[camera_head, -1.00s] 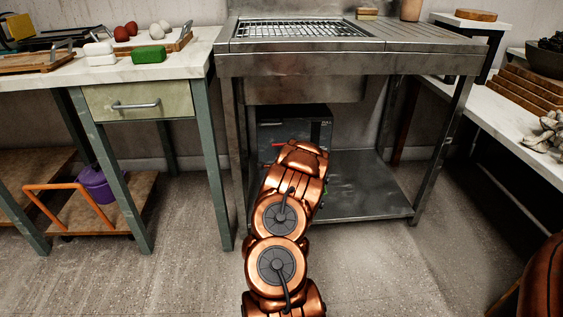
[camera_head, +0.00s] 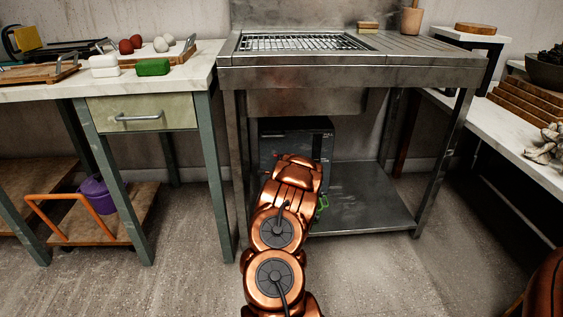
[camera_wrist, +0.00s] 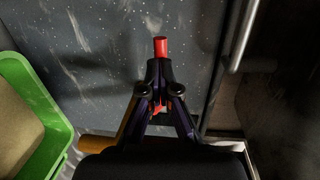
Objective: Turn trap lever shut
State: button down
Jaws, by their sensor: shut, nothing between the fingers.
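A red lever (camera_wrist: 161,47) shows in the wrist view as a short red peg in front of a dark speckled panel. More red shows lower down between the finger links. My gripper (camera_wrist: 158,66) is shut, its fingertips together at the near end of the red peg. I cannot tell whether they touch it. In the head view a dark grey box (camera_head: 296,128) stands under the metal sink bench, with a tiny bit of red at its front left. My copper arm covers much of the box front and hides the gripper there.
A green tray (camera_wrist: 42,125) lies close at the left in the wrist view. A silver bar handle (camera_wrist: 243,36) runs along the right of the panel. The metal bench's lower shelf (camera_head: 365,208) is bare right of the box. A table with a drawer (camera_head: 141,114) stands left.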

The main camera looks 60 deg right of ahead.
jog(key=shift+w, duration=0.1)
jog(key=a+f+p+v, duration=0.1)
jog(key=p+v, duration=0.4)
jog(key=v, duration=0.8)
jog(key=shift+a, duration=0.25)
